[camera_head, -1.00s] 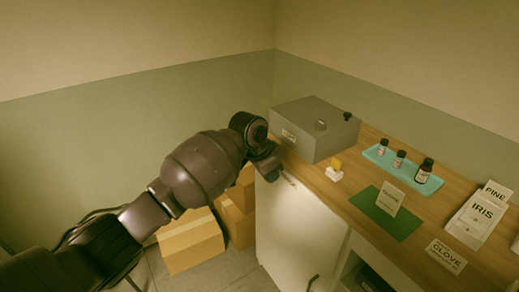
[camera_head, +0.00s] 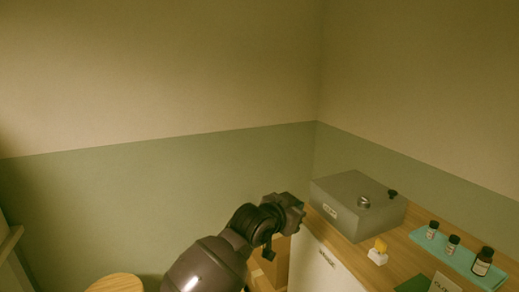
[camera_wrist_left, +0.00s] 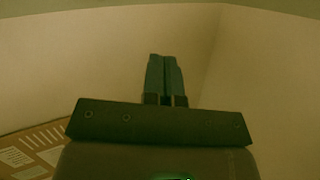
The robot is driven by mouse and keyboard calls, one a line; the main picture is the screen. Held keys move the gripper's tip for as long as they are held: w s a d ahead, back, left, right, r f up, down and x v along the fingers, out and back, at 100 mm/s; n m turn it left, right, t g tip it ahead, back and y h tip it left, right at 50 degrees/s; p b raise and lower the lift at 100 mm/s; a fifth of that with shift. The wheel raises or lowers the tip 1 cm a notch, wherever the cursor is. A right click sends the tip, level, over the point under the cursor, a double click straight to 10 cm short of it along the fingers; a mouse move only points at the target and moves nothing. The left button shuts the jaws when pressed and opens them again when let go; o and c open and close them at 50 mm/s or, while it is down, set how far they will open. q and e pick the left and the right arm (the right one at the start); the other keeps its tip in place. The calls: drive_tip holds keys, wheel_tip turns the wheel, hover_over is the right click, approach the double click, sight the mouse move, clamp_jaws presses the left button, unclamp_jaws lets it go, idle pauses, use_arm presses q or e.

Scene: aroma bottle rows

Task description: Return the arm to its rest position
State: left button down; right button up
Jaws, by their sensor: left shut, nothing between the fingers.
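My left arm comes up from the bottom of the head view. Its gripper (camera_head: 289,203) is at the left of the grey box, in front of the green wall band, and looks clear of the counter. In the left wrist view its two fingers (camera_wrist_left: 165,78) are pressed together with nothing between them, against plain wall. My right gripper is in neither view.
A grey box (camera_head: 345,205) stands on the wooden counter (camera_head: 400,246). Near it are a small white piece with a yellow top (camera_head: 378,251) and a teal tray (camera_head: 457,262) with dark bottles. A round wooden top (camera_head: 116,284) shows at bottom left.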

use_arm(q)
drive_tip(key=s+a+f+n+t+y, duration=0.2)
drive_tip(key=s+a+f, duration=0.25)
drive_tip(key=a, duration=0.35)
drive_tip(key=s+a+f+n+t+y, duration=0.1)
drive_tip(key=s+a+f+n+y, duration=0.15)
drive_tip(key=a+f, duration=0.35)
drive_tip(key=s+a+f+n+t+y, duration=0.15)
drive_tip(key=s+a+f, duration=0.25)
drive_tip(key=a, duration=0.5)
drive_tip(key=s+a+f+n+g+y, duration=0.1)
drive_tip(key=s+a+f+g+y, duration=0.1)
drive_tip(key=s+a+f, duration=0.5)
drive_tip(key=s+a+f+n+g+y, duration=0.2)
drive_tip(key=s+a+f, duration=0.4)
drive_tip(key=s+f, duration=0.4)
drive_tip(key=s, duration=0.6)
drive_tip(key=shift+s+a+f, duration=0.2)
drive_tip(key=shift+s+a, duration=0.15)
